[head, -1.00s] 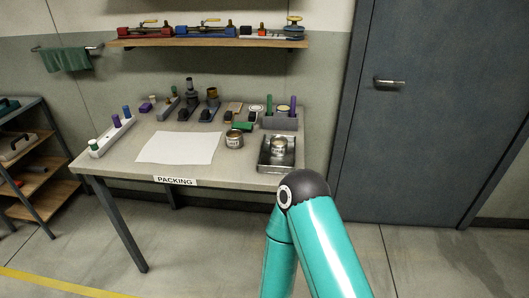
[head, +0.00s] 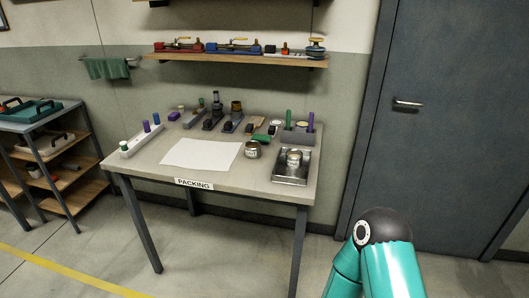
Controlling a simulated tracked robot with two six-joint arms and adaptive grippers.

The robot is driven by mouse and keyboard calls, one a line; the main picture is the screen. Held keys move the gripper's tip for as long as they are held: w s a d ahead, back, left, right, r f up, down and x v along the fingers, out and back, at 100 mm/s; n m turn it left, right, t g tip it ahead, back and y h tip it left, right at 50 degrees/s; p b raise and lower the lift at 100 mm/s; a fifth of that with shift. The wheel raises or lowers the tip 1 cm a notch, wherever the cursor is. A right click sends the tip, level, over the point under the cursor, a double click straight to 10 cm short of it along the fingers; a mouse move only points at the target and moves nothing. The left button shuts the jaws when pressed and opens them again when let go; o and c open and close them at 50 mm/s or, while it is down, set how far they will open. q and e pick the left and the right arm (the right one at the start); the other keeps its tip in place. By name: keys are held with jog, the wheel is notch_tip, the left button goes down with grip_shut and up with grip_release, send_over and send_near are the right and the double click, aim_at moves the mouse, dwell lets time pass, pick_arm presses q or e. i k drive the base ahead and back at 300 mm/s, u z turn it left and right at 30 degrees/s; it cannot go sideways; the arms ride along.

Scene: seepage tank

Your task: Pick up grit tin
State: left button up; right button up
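Two small metal tins with pale labels are on the packing table. One tin (head: 253,150) stands on the bare tabletop, left of a metal tray. The other tin (head: 294,158) stands inside the metal tray (head: 291,181) at the table's right front. The label writing is too small to read, so I cannot tell which is the grit tin. Neither gripper shows; only a teal link and dark joint of my arm are at the lower right, apart from the table.
The packing table (head: 142,169) also holds a white sheet (head: 202,153), a white rack (head: 140,142) at the left, and several tools and blocks along the back. A wall shelf (head: 240,59) hangs above. A shelving unit (head: 48,126) stands left, a door (head: 440,130) right. Floor in front is clear.

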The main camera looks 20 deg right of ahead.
aim_at(253, 149)
jog(key=i, duration=1)
